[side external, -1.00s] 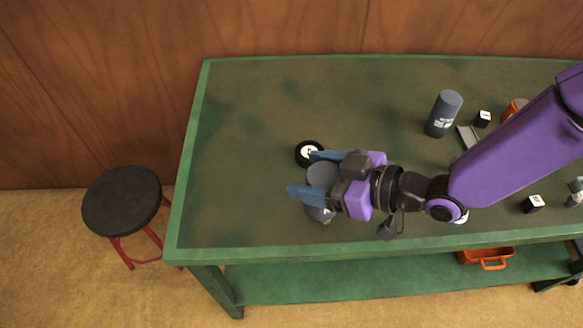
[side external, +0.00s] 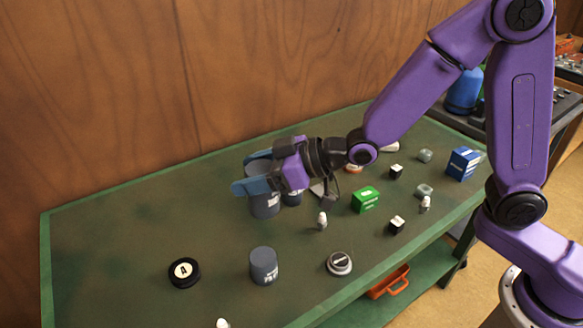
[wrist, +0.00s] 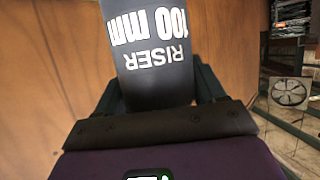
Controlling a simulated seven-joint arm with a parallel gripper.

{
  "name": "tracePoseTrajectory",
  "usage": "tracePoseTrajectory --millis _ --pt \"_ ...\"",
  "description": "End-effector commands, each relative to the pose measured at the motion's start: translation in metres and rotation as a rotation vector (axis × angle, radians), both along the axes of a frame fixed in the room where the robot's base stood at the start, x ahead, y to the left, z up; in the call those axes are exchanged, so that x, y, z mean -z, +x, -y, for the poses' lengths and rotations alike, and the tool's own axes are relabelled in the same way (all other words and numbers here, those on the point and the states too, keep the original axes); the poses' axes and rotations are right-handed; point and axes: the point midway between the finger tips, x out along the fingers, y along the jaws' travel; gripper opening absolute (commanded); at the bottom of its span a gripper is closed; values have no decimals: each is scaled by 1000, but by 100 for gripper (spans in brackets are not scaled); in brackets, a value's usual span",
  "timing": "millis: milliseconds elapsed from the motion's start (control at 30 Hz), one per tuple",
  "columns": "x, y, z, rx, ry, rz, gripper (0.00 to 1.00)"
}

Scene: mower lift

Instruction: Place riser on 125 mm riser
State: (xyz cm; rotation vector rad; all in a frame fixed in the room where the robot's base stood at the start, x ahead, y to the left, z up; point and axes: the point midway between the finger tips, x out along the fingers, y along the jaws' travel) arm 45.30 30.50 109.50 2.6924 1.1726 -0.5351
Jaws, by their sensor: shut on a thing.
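My gripper (side external: 252,171) is shut on a dark grey cylinder, the held riser (side external: 265,206). In the wrist view the held riser (wrist: 152,60) reads "RISER 100 mm", with the letters upside down. It looks upright in the side view, over the far middle of the table; whether its base touches anything is unclear. Which one is the 125 mm riser cannot be read.
On the green table (side external: 110,235) are a black puck marked A (side external: 184,273), a silver-rimmed disc (side external: 339,263), a white-topped piece (side external: 322,220), a green box (side external: 365,200), a blue box (side external: 462,163) and small black cubes. An orange tray (side external: 388,284) is on the lower shelf. The left tabletop is clear.

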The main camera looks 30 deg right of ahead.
Motion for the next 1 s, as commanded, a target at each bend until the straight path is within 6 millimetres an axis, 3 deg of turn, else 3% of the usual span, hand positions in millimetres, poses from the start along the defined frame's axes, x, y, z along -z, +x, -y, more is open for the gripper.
tracePoseTrajectory --millis 33,300,500,633,767,1000 --pt "-10 11 24 32 6 7 26" --pt "-38 37 137 170 3 6 26" --pt "-48 39 193 245 1 4 26" --pt "-51 39 209 267 1 2 26" --pt "-47 47 211 272 0 -1 26" --pt "-30 83 204 271 1 -1 26"
